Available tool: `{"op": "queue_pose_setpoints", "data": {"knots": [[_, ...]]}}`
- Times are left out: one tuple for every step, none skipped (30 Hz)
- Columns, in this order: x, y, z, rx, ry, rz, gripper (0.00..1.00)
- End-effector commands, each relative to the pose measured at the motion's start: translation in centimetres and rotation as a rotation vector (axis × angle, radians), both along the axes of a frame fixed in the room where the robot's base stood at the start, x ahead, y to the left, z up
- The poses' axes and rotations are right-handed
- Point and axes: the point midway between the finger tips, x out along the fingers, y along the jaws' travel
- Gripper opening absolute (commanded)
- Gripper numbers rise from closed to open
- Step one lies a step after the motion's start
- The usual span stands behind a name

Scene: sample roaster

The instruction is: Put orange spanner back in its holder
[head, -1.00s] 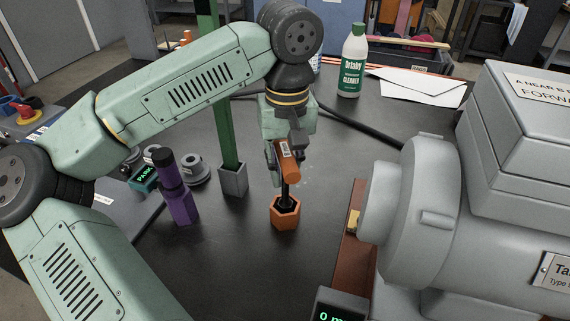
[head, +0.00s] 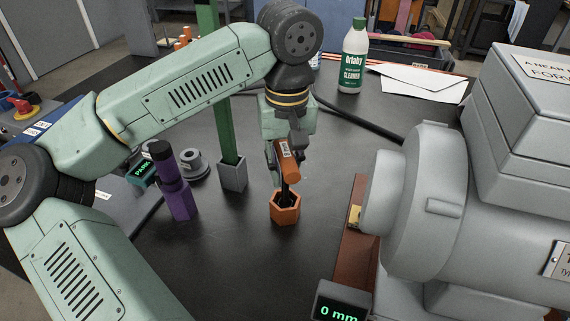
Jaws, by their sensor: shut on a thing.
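The orange spanner (head: 288,165) has an orange handle with a small white label and a dark shaft pointing down. My gripper (head: 284,150) is shut on the handle, partly hidden behind it. The orange six-sided holder (head: 285,211) stands on the dark bench directly below. The lower end of the shaft shows at the holder's opening and seems to be inside it. The handle is above the rim, with a short length of shaft between them. I cannot see how deep the shaft goes.
A green upright in a grey square socket (head: 233,177) and a purple tool in a purple holder (head: 181,203) stand to the left. A large grey machine (head: 440,215) fills the right. A cleaner bottle (head: 352,60) stands behind. The bench in front is clear.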

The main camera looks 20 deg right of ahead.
Motion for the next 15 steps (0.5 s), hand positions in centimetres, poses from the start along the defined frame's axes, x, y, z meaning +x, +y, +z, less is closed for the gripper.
{"op": "queue_pose_setpoints", "data": {"knots": [[0.0, 0.0, -0.3, 0.0, 0.0, 0.0, 0.0], [0.0, 0.0, -0.4, 0.0, 0.0, 0.0, 0.0], [0.0, 0.0, -0.5, 0.0, 0.0, 0.0, 0.0], [0.0, 0.0, -0.6, 0.0, 0.0, 0.0, 0.0], [0.0, 0.0, -0.7, 0.0, 0.0, 0.0, 0.0], [0.0, 0.0, -0.8, 0.0, 0.0, 0.0, 0.0], [0.0, 0.0, -0.9, 0.0, 0.0, 0.0, 0.0], [0.0, 0.0, -1.0, 0.0, 0.0, 0.0, 0.0], [0.0, 0.0, -1.1, 0.0, 0.0, 0.0, 0.0], [0.0, 0.0, -1.2, 0.0, 0.0, 0.0, 0.0], [0.0, 0.0, -1.3, 0.0, 0.0, 0.0, 0.0], [0.0, 0.0, -1.4, 0.0, 0.0, 0.0, 0.0], [0.0, 0.0, -1.5, 0.0, 0.0, 0.0, 0.0], [0.0, 0.0, -1.4, 0.0, 0.0, 0.0, 0.21], [0.0, 0.0, -1.3, 0.0, 0.0, 0.0, 0.24]]}}
